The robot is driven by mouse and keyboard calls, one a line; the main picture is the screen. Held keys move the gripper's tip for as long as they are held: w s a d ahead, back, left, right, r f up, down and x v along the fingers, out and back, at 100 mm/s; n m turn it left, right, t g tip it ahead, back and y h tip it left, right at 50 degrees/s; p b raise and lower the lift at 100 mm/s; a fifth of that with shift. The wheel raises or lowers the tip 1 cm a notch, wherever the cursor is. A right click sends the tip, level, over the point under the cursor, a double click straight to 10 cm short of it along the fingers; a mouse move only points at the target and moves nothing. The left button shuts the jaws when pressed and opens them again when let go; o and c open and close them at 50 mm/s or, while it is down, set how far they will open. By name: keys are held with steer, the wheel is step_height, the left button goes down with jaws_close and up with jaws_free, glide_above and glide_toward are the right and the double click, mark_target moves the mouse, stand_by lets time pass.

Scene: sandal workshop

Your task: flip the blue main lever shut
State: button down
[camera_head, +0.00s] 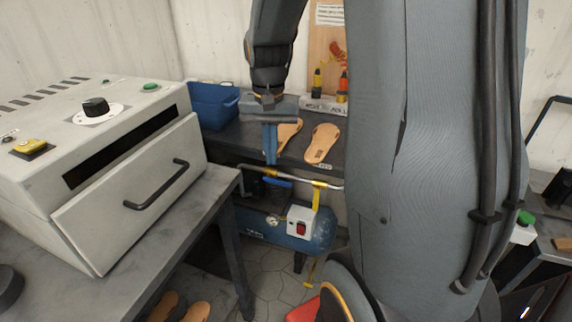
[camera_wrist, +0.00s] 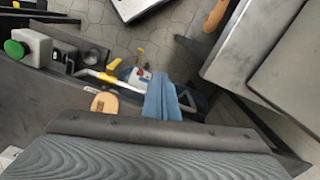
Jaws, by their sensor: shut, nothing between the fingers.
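The blue lever (camera_head: 278,181) shows in the head view as a short blue bar by the silver pipe (camera_head: 325,186) above the compressor, at the bench's front edge. It looks roughly in line with the pipe. My gripper (camera_head: 270,160) points down with its blue fingers together and empty, just above the lever in the picture. I cannot tell whether they touch. In the wrist view my gripper (camera_wrist: 160,84) shows its blue fingers near the pipe (camera_wrist: 97,75), and I cannot make out the lever for certain.
The blue compressor (camera_head: 318,232) with a red switch stands under the dark bench. Sandal soles (camera_head: 321,143), a blue bin (camera_head: 211,105) and small bottles (camera_head: 317,82) are on the bench. A grey oven-like machine (camera_head: 110,190) with a handle stands close on the left.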

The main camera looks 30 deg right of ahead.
steer(key=w+d+r+m+p, duration=0.1)
steer(key=w+d+r+m, duration=0.2)
steer(key=d, duration=0.2)
steer(key=shift+w+d, duration=0.25)
steer(key=shift+d, duration=0.1)
steer(key=shift+f, duration=0.1)
steer(key=p, duration=0.3)
glide_toward(289, 185)
steer(key=f, duration=0.2)
steer(key=w+f, duration=0.1)
steer(key=f, duration=0.1)
steer(key=a+f, duration=0.1)
steer(key=f, duration=0.1)
steer(key=shift+w, duration=0.35)
steer(key=shift+s+d+f, duration=0.25)
steer(key=shift+f, duration=0.1)
steer(key=shift+s+d+f, duration=0.15)
steer(key=shift+s+f, duration=0.05)
steer(key=shift+f, duration=0.4)
steer(key=shift+s+d+f+b, duration=0.15)
steer(key=shift+f+b, duration=0.2)
steer(key=shift+f, duration=0.85)
